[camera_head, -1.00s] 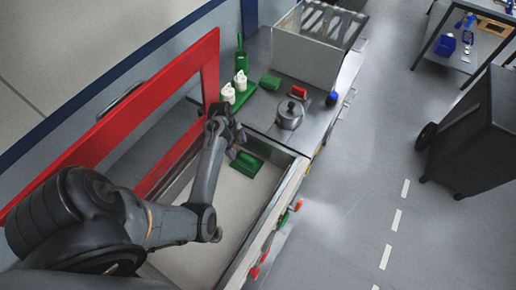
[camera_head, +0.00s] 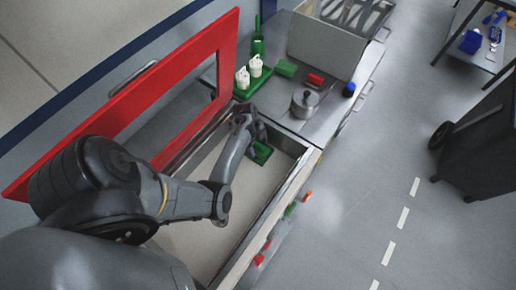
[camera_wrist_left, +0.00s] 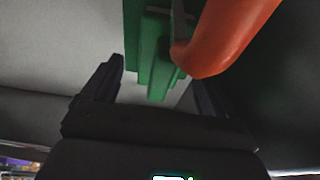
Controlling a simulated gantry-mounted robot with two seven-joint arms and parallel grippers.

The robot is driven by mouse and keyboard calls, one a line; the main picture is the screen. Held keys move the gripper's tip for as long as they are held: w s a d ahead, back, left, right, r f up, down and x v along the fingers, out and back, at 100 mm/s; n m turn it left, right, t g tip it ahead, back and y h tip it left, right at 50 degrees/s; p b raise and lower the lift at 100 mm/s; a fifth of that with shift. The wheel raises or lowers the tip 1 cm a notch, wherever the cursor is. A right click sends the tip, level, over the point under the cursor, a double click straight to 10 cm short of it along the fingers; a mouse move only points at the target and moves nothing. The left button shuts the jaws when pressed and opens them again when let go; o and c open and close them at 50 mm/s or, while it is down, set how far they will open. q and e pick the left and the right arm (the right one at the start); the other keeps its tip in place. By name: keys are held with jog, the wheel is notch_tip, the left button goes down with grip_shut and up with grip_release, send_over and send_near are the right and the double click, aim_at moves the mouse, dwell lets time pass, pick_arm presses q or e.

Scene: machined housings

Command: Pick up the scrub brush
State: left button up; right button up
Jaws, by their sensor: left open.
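A green block-like object, which looks like the scrub brush (camera_head: 262,153), lies on the pale floor of the open bin in the head view, near its far end. My left gripper (camera_head: 255,135) is just above and beside it, covering part of it. In the left wrist view, the green object (camera_wrist_left: 152,55) extends between the two spread dark fingers of my left gripper (camera_wrist_left: 158,85). A smooth curved orange part (camera_wrist_left: 225,38) overlaps its right side; I cannot tell whether it belongs to the brush. The right gripper is not in view.
A red frame (camera_head: 135,108) stands along the bin's left side. On the counter beyond are a metal pot (camera_head: 305,103), white bottles on a green tray (camera_head: 252,83), a green block (camera_head: 287,67) and a red block (camera_head: 316,79). The bin's near floor is bare.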

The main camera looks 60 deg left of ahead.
pick_arm(q)
jog(key=shift+x, duration=1.25)
jog(key=c, duration=1.2)
